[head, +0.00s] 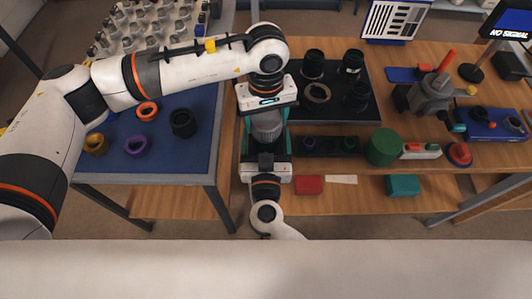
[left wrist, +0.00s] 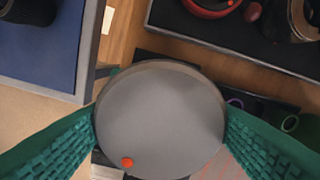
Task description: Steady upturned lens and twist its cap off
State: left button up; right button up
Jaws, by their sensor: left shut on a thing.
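The upturned lens shows its round grey cap (head: 267,128) on the near side of the wooden bench. In the left wrist view the cap (left wrist: 160,120) is a flat grey disc with an orange dot near its lower edge. My left gripper (head: 267,118) comes down from above, its teal fingers on either side of the cap and shut on it. My right gripper (head: 266,152) reaches in from the near side, low beside the lens. Its fingertips and any contact with the lens body are largely hidden.
A black tray (head: 345,112) with several dark lenses lies behind and to the right. A dark strip with small rings (head: 325,146), a green cylinder (head: 382,147) and a red box (head: 309,184) lie to the right. A blue mat (head: 200,155) with rings is at left.

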jog(key=shift+w, duration=0.65)
jog(key=c, duration=1.4)
pick_arm(q)
jog(key=shift+n, duration=1.3)
jog(key=shift+n, duration=1.3)
jog(key=shift+n, duration=1.3)
